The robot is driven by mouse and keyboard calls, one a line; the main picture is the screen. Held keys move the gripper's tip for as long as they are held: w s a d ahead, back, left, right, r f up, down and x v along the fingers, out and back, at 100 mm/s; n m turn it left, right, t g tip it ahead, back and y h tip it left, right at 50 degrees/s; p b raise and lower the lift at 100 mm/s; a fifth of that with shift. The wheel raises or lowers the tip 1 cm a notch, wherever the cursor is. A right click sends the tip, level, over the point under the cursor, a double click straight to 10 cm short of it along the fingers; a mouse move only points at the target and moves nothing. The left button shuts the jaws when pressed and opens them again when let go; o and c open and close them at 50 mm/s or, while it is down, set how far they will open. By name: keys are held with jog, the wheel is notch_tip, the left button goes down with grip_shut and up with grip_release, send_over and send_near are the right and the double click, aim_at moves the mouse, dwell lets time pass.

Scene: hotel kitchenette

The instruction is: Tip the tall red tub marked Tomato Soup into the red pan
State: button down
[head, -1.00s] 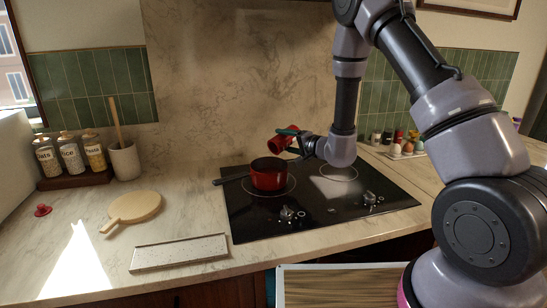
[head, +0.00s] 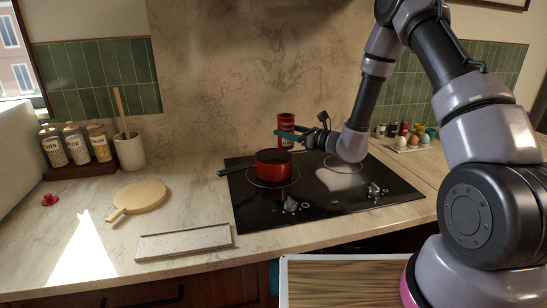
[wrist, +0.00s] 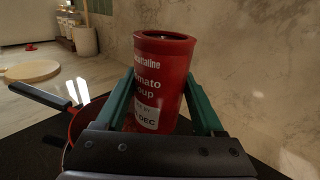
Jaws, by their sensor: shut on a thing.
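The tall red tub (head: 286,124) is held upright just behind and above the right rim of the red pan (head: 272,167). In the wrist view the tub (wrist: 161,75) shows "Tomato Soup" lettering and a white label, with its top rim uppermost and its inside hidden. My gripper (head: 287,136) is shut on the tub, its green fingers on either side of it. The red pan sits on the left rear part of the black hob, its dark handle pointing left. The pan also shows in part in the wrist view (wrist: 84,123). The pan's contents cannot be made out.
A black hob (head: 330,208) has knobs at its front. A round wooden board (head: 141,196), a speckled tray (head: 184,242), a red lid-like piece (head: 50,200), jars (head: 76,145) and a utensil crock (head: 130,152) are to the left. Eggs (head: 413,138) and small jars are at right.

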aim_at(293, 121)
jog(key=shift+r, duration=2)
